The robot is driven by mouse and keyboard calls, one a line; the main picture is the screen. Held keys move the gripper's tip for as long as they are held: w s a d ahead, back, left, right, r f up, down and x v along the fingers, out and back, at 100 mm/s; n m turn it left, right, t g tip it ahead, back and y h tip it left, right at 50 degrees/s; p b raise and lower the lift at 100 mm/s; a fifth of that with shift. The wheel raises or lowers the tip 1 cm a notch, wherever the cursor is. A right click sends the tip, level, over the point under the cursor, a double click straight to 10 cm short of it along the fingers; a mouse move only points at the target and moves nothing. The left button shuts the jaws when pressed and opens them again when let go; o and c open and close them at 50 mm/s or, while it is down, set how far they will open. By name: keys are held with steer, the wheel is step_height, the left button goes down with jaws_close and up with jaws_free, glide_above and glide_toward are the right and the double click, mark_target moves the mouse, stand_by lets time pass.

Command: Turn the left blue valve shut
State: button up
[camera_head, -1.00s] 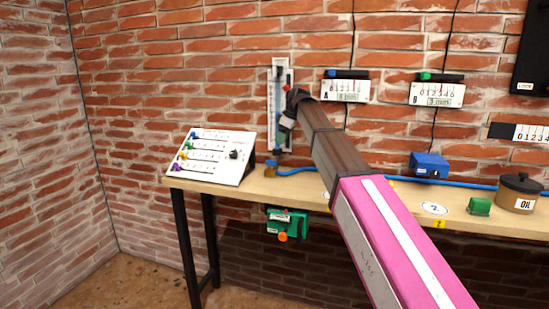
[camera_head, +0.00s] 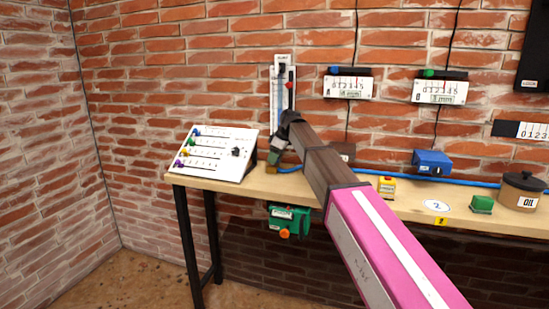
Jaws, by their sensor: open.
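My arm reaches over the table to the foot of the wall gauge. My gripper (camera_head: 274,157) is at the left end of the blue hose (camera_head: 292,170), just above a small brass-coloured fitting (camera_head: 270,169). The gripper is open; its fingers are small and dark, and whether they touch anything cannot be told. A blue valve handle cannot be made out there; the gripper covers that spot. The tall white wall gauge (camera_head: 293,62) with a blue column and a red marker stands above it, its lower part hidden by my wrist.
A slanted white panel (camera_head: 212,158) with coloured knobs stands close left. A blue box (camera_head: 432,162), green block (camera_head: 481,204) and OIL pot (camera_head: 524,189) are to the right. A green device (camera_head: 289,220) hangs below the table edge.

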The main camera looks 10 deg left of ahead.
jaws_close()
steer(key=m+t, duration=0.1)
steer(key=m, duration=0.3)
steer(key=shift+s+m+t+h, duration=0.2)
steer(key=shift+m+t+h, duration=0.2)
steer(key=m+t+h, duration=0.1)
steer(key=m, duration=0.3)
steer(key=shift+a, duration=0.15)
steer(key=m, duration=0.2)
steer(key=m+t+h, duration=0.1)
steer(key=m, duration=0.2)
steer(key=shift+a+h, duration=0.1)
steer(key=shift+h, duration=0.2)
steer(key=shift+a+m+h, duration=0.1)
steer(key=shift+m+h, duration=0.7)
steer(key=shift+m, duration=1.2)
steer(key=shift+s, duration=0.1)
